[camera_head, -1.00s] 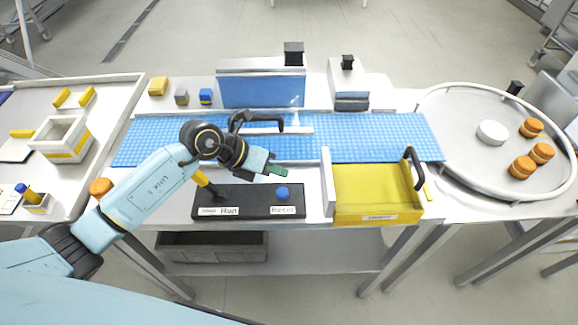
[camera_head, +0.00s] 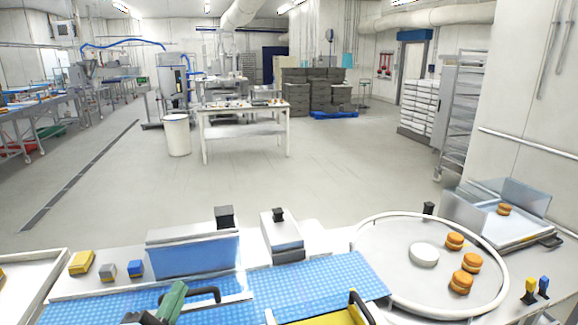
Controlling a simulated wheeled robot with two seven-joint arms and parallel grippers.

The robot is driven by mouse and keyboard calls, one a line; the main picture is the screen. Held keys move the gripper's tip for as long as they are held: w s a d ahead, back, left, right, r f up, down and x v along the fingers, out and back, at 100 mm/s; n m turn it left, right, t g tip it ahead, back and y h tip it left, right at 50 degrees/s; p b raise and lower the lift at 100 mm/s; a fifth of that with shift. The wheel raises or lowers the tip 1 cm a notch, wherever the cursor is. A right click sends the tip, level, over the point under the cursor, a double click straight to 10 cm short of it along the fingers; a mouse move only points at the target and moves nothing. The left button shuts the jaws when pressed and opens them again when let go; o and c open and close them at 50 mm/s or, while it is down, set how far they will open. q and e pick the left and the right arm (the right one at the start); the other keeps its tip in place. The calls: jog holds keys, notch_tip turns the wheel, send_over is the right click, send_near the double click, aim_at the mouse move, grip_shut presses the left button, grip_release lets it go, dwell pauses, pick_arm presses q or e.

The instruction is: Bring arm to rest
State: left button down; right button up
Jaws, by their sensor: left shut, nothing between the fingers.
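My left gripper (camera_head: 170,304) shows at the bottom of the head view, in front of the blue conveyor belt (camera_head: 320,284). Its green fingertips are together and hold nothing. Most of the left arm is below the picture's edge. My right gripper is not in view.
A round table (camera_head: 378,295) at the right carries orange-brown rounds (camera_head: 461,282) and a white disc (camera_head: 424,254). Yellow, grey and blue blocks (camera_head: 82,262) stand at the left. A yellow tray (camera_head: 325,317) is cut off below. Open floor lies beyond, with a white table (camera_head: 243,110) farther back.

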pick_arm(q)
jog(key=s+a+f+n+g+y, duration=0.55)
jog(key=s+f+n+g, duration=0.4)
jog(key=f, duration=0.35)
jog(key=s+d+f+n+g+h, duration=0.1)
jog(key=s+d+f+g+h, duration=0.15)
jog(key=s, duration=0.45)
jog(key=s+d+f+n+g+h, duration=0.1)
jog(key=s+f+n+g, duration=0.1)
jog(key=s+f+g, duration=0.3)
jog(key=s+f+b, duration=0.2)
jog(key=f+b, duration=0.1)
jog(key=f, duration=1.1)
jog(key=s+f+b, duration=0.2)
jog(key=f, duration=1.2)
jog(key=s+a+f+g+b, duration=0.2)
jog(key=s+a+f+b, duration=0.1)
jog(key=s+f, duration=1.3)
notch_tip(320, 180, down, 4)
jog(key=shift+s+r+m+b, duration=0.15)
jog(key=shift+m+b, duration=0.2)
jog(key=shift+b, duration=0.5)
